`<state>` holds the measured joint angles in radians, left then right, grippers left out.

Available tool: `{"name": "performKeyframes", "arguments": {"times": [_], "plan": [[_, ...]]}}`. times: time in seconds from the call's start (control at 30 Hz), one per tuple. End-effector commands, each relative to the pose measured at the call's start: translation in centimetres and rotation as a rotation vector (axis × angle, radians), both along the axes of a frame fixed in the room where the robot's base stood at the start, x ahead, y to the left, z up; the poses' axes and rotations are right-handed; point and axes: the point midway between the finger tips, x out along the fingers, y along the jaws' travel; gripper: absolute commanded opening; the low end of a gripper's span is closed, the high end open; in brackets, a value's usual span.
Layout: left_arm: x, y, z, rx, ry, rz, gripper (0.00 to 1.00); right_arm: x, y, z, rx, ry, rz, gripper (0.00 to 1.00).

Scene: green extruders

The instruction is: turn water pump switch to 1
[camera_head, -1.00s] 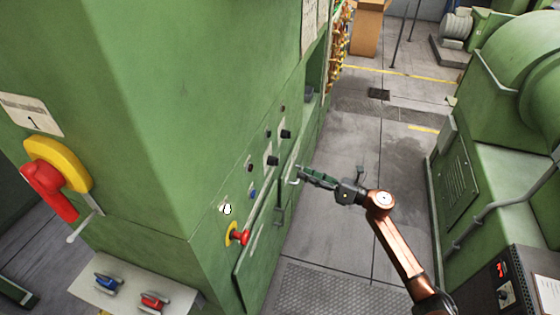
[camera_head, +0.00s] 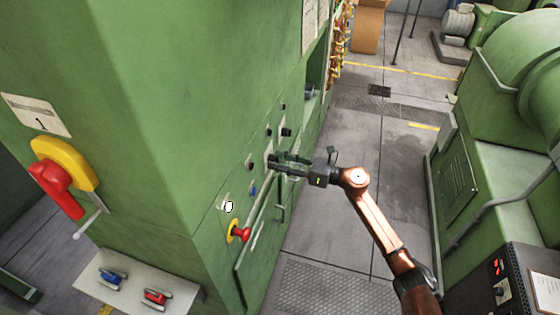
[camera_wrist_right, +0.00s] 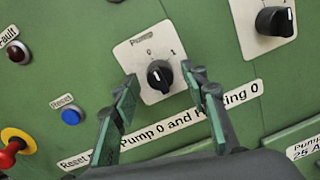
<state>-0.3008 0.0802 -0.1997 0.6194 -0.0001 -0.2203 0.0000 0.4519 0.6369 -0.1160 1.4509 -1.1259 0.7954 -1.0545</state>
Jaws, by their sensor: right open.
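The pump switch (camera_wrist_right: 160,76) is a black knob on a white plate labelled "Pump", with 0 at its upper left and 1 at its upper right. Its small white mark appears to face the 0 side. My right gripper (camera_wrist_right: 166,88) is open, with one green-padded finger on each side of the switch; contact cannot be told. In the head view, my right gripper (camera_head: 274,161) is at the green cabinet front and its fingertips largely hide the switch. My left gripper is not in view.
A second black knob (camera_wrist_right: 275,20) sits at the upper right in the wrist view. A blue reset button (camera_wrist_right: 71,116) and a red knob on yellow (camera_wrist_right: 9,149) are at left. Green machinery (camera_head: 500,190) stands across the floor, with a clear aisle (camera_head: 340,225) between.

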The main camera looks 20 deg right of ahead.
Motion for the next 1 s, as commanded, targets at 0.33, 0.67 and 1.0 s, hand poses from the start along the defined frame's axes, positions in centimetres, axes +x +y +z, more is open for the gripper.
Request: {"name": "performKeyframes", "arguments": {"times": [0.33,0.67,1.0], "plan": [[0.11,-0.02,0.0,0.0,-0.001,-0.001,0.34,-0.02,-0.06,0.02,0.001,0.0,-0.001,0.26],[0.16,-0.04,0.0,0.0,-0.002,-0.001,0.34,-0.03,-0.08,0.03,0.001,0.0,-0.001,0.03],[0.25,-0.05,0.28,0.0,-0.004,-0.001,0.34,-0.03,-0.11,0.12,0.02,0.027,-0.001,0.0]]}}
